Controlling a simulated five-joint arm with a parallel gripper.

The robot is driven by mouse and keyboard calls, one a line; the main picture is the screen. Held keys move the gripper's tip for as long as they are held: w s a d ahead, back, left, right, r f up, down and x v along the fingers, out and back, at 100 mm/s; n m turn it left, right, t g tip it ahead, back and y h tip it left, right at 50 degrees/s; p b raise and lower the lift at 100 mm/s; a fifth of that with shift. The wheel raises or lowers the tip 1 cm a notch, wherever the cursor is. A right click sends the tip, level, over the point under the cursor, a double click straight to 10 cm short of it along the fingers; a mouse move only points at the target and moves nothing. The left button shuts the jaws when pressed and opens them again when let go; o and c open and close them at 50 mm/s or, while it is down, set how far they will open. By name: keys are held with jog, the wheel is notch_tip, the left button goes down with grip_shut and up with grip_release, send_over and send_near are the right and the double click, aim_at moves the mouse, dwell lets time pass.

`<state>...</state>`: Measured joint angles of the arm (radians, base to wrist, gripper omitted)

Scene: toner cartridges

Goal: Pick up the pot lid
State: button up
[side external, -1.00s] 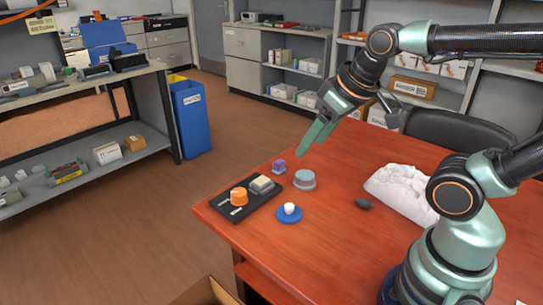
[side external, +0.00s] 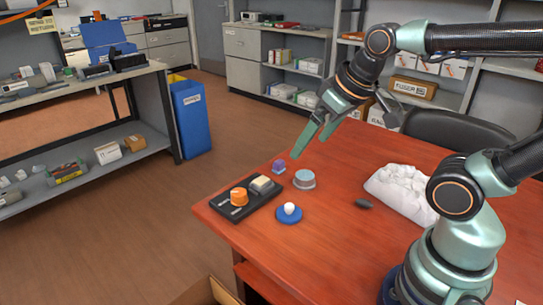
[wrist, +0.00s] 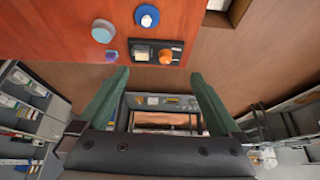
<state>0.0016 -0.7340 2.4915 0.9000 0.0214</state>
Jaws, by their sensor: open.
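The pot lid (side external: 289,215) is a round blue disc with a white knob. It lies flat on the red-brown table, near the table's front left edge in the side view. It also shows at the top of the wrist view (wrist: 147,11). My gripper (side external: 311,147) is open and empty, with its green fingers spread apart. It is above the table, higher than the lid and farther back, not touching anything. In the wrist view the fingertips (wrist: 158,73) are apart, and the lid lies beyond them, near the upper edge.
A grey round piece (side external: 304,180) and a small purple-blue piece (side external: 278,167) stand near the lid. A black tray (side external: 234,211) holds an orange piece (side external: 239,197) and a pale block (side external: 262,184). A dark lump (side external: 363,204) and a white lumpy mass (side external: 400,190) lie to the right.

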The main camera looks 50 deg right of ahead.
jog(key=w+d+f+m+g, duration=0.25)
jog(key=w+f+m, duration=0.2)
jog(key=m, duration=0.35)
jog(key=m+g, duration=0.3)
jog(key=m, duration=0.4)
send_over(290, 205)
notch_tip(290, 205, down, 8)
jog(key=shift+m, duration=0.3)
notch_tip(290, 205, down, 12)
jog(key=shift+f, duration=0.1)
jog(key=c, duration=1.1)
